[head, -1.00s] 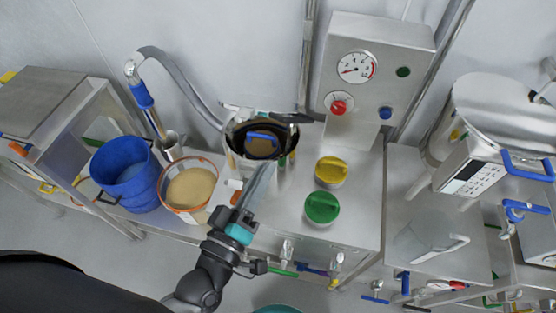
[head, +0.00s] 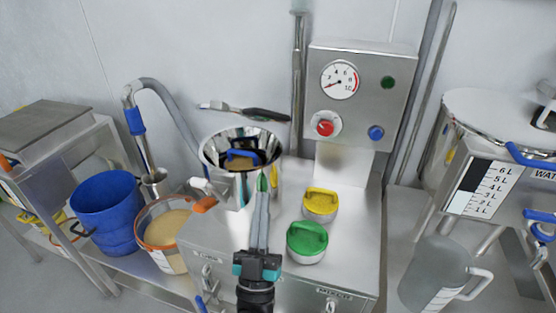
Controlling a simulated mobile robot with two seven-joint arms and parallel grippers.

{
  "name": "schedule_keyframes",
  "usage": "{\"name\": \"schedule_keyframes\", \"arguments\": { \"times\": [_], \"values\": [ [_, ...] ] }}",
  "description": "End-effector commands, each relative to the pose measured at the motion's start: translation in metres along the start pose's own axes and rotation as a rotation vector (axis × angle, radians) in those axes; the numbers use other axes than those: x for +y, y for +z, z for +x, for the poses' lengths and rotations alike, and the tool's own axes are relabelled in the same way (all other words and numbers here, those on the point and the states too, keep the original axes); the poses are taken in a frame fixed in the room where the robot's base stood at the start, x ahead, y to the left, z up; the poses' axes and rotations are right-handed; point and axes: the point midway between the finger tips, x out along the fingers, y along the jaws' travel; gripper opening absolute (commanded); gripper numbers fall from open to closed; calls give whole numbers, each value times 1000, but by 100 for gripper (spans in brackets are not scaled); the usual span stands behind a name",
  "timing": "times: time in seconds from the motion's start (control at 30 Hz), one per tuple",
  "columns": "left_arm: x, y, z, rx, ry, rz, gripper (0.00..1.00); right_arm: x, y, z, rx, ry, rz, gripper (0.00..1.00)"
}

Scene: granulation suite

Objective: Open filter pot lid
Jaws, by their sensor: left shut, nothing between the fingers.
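The steel filter pot (head: 228,188) stands on the left of the steel machine. Its top is open, and a blue handle (head: 241,155) shows inside with tan material around it. A thin grey piece with a dark end (head: 245,110) shows behind and above the rim; I cannot tell if this is the lid seen edge-on. An orange-tipped latch or handle (head: 205,204) sits at the pot's left front. My left gripper (head: 262,186) is shut and empty, its long fingers pointing up the picture at the pot's front right. Whether it touches the pot is unclear. My right gripper is not in view.
Yellow (head: 320,203) and green (head: 307,240) knobbed caps sit right of my left gripper. A gauge panel (head: 358,95) rises behind. A grey jug (head: 436,272) stands right.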

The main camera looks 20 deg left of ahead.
Motion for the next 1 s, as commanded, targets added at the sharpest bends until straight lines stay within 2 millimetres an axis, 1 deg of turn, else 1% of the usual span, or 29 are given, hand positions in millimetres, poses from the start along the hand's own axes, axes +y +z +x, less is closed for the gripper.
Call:
{"name": "schedule_keyframes", "arguments": {
  "times": [0.03,0.13,0.27,0.37,0.6,0.7,0.83,1.0],
  "values": [
    [0,3,-2,12,0,11,0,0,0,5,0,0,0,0],
    [2,3,2,24,0,21,0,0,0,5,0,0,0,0],
    [2,1,17,27,0,22,0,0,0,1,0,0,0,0],
    [2,0,36,28,0,20,0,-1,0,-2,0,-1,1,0],
    [2,-2,88,27,0,19,0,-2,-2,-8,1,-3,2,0],
    [2,-2,106,25,0,20,0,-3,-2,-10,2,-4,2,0],
    [2,-1,125,24,1,20,0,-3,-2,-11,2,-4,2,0],
    [2,-1,138,21,0,19,0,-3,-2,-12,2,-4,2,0]
  ]
}}
